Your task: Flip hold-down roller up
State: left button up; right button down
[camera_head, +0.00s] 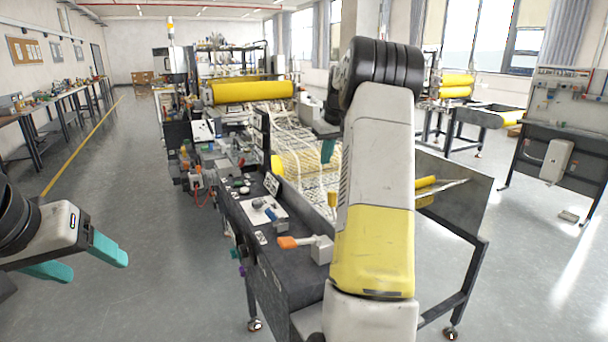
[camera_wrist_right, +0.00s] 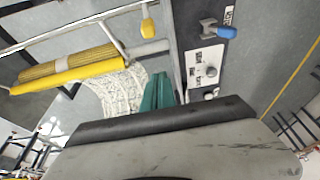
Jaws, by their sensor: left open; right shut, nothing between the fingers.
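In the head view, a long machine carries a large yellow roller (camera_head: 250,92) at its far end and white mesh (camera_head: 290,125) along its bed. The right wrist view shows a yellow bar (camera_wrist_right: 62,80) beside a ribbed yellow roller (camera_wrist_right: 85,62); I cannot tell which is the hold-down roller. My right gripper (camera_head: 327,151), with its teal fingers (camera_wrist_right: 158,88) shut and empty, is over the mesh area. My left gripper (camera_head: 98,265) is open and empty at the left, away from the machine.
An orange-handled lever (camera_head: 287,242) and a control panel (camera_head: 262,209) sit on the machine's near side. A blue-handled lever (camera_wrist_right: 226,31) shows in the wrist view. Workbenches (camera_head: 60,110) line the left wall. The floor left of the machine is clear.

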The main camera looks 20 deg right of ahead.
jog(key=x, duration=1)
jog(key=shift+s+d+r, duration=0.1)
jog(key=shift+s+r, duration=0.05)
jog(key=shift+s, duration=0.9)
jog(key=shift+s+r, duration=0.15)
jog(key=shift+s, duration=0.85)
